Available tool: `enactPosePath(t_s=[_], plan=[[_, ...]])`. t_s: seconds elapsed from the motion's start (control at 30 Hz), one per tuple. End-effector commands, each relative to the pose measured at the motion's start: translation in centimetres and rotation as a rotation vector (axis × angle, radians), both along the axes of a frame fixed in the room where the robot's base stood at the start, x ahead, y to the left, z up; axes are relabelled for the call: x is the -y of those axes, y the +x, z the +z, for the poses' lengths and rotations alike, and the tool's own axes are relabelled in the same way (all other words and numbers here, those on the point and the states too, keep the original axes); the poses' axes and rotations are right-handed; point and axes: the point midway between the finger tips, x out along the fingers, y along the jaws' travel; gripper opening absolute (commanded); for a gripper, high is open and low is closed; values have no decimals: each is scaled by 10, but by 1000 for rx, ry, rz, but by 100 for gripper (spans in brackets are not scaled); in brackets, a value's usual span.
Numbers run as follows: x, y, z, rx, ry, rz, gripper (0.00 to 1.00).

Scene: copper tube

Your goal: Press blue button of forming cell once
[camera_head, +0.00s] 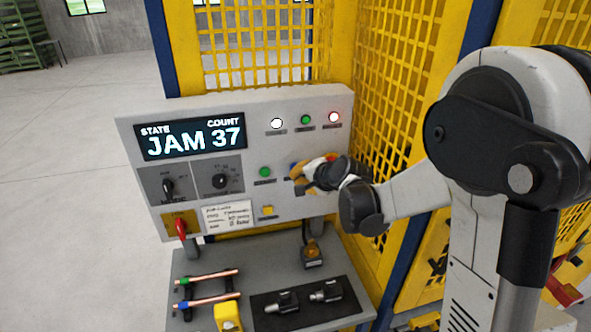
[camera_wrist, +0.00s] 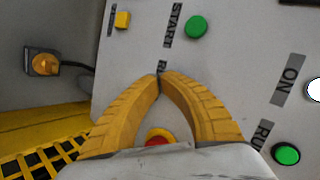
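The forming cell's grey control panel (camera_head: 205,103) faces me, and its display (camera_head: 190,138) reads STATE JAM, COUNT 37. A small patch of the blue button (camera_head: 293,166) shows at the left edge of my gripper (camera_head: 297,178) in the head view. My gripper's yellow fingers are at the panel, right of the green button (camera_head: 264,171). In the wrist view the fingertips (camera_wrist: 160,80) meet with nothing seen between them, over a partly covered label. The blue button is hidden there. I cannot tell whether the fingertips touch it.
The START button (camera_wrist: 196,27) is green, with a yellow button (camera_wrist: 122,20) nearby. A red button (camera_wrist: 158,138) shows between the finger bases. The red lamp (camera_head: 334,117) is lit. Below are a shelf with copper tubes (camera_head: 215,300) and a yellow-topped box (camera_head: 312,252). Yellow mesh (camera_head: 395,90) stands at right.

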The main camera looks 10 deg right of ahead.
Motion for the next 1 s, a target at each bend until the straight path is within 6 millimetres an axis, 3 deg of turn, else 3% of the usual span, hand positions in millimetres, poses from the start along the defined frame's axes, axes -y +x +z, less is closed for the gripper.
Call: enactPosePath(t_s=[1.0], plan=[[0, 12, 0, 0, 0, 0, 0]])
